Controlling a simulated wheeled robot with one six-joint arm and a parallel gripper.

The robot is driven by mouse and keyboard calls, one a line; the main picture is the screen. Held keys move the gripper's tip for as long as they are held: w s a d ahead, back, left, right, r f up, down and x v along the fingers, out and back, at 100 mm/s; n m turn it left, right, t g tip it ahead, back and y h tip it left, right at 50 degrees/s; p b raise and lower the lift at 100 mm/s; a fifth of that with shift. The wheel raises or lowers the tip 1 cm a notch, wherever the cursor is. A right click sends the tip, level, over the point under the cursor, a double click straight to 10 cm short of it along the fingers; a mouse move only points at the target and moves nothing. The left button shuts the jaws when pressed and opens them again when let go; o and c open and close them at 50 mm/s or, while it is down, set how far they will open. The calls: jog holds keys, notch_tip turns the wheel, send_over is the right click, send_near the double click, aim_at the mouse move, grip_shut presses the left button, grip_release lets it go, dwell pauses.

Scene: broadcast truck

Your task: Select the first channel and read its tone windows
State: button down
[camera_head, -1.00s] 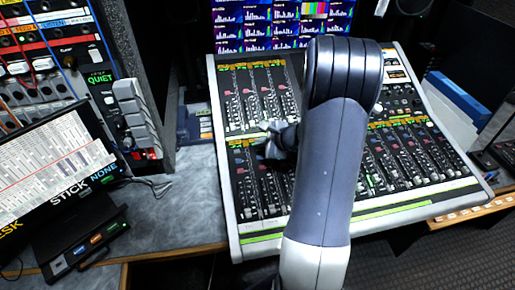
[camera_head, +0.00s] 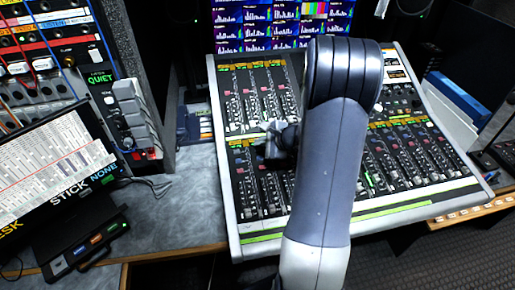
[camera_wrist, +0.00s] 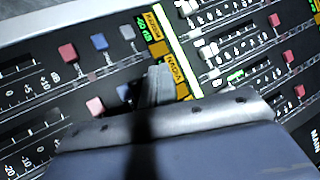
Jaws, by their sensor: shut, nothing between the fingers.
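The mixing console (camera_head: 232,205) stands on the desk with two banks of channel strips under yellow label windows. My gripper (camera_head: 268,151) is shut and empty at the left end of the lower bank, near its top keys. In the wrist view, my gripper's fingertips (camera_wrist: 155,84) are close to the panel beside a dark blue key, partly hidden; I cannot tell whether they touch. A small window with green "-60 dB" text (camera_wrist: 141,29) and an orange window reading "NADIA" (camera_wrist: 174,68) show there. A blue key (camera_wrist: 99,42) and a pink key (camera_wrist: 67,52) lie left.
My arm hides the console's middle. A screen (camera_head: 255,25) of small level graphs stands behind. At left are a slanted chart panel (camera_head: 48,160), a dark box with three lit buttons (camera_head: 95,240) and a patch rack (camera_head: 45,70). Bare desk (camera_head: 180,215) lies between.

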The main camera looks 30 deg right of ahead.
jog(key=shift+f, duration=0.15)
jog(key=shift+f+b, duration=0.3)
jog(key=shift+b, duration=0.4)
jog(key=shift+w+f+b, duration=0.1)
jog(key=shift+f+b, duration=0.3)
jog(key=shift+b, duration=0.1)
dwell(0.6)
jog(key=shift+r+p, duration=0.45)
jog(key=shift+r, duration=0.35)
jog(key=shift+s+a+r+p, duration=0.1)
jog(key=shift+s+r+p, duration=0.15)
jog(key=shift+r+p, duration=0.8)
jog(key=shift+s+r+p, duration=0.2)
jog(key=shift+r+p, duration=0.35)
jog(key=shift+r, duration=0.9)
jog(key=shift+f, duration=0.1)
